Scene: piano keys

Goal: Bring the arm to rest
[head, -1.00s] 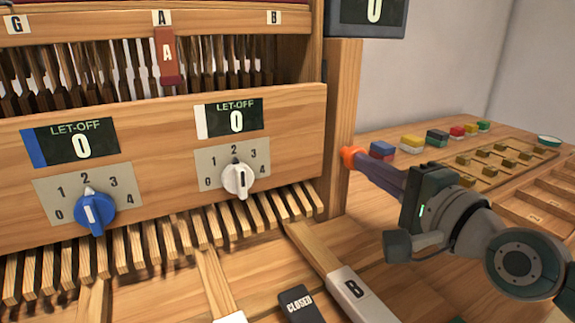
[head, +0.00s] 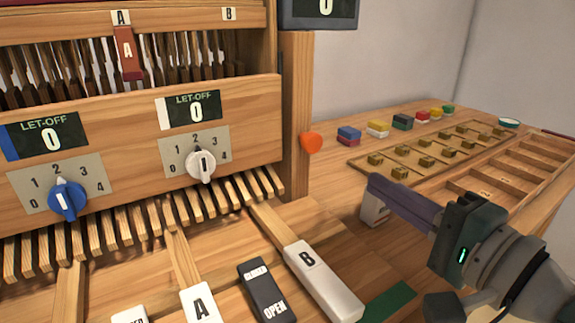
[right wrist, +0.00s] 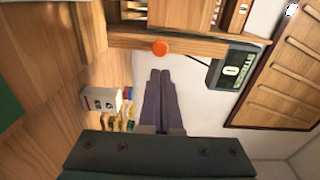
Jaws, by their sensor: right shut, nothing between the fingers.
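My right gripper (head: 374,184) is shut and empty, with its purple-grey fingers together. It hangs over the right part of the bench, apart from the orange knob (head: 312,143) on the wooden post. In the right wrist view the closed fingers (right wrist: 160,74) point toward the post, and the orange knob (right wrist: 160,48) lies beyond their tips with a gap. A small pale box (head: 374,210) shows just below the fingertips in the head view. My left gripper is in no view.
The let-off panel (head: 110,130) with a blue dial (head: 67,199) and a white dial (head: 201,166) stands at left. Key B (head: 322,283) and a black key (head: 266,290) lie in front. Coloured blocks (head: 349,137) and a compartment tray (head: 520,165) are on the bench behind the gripper.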

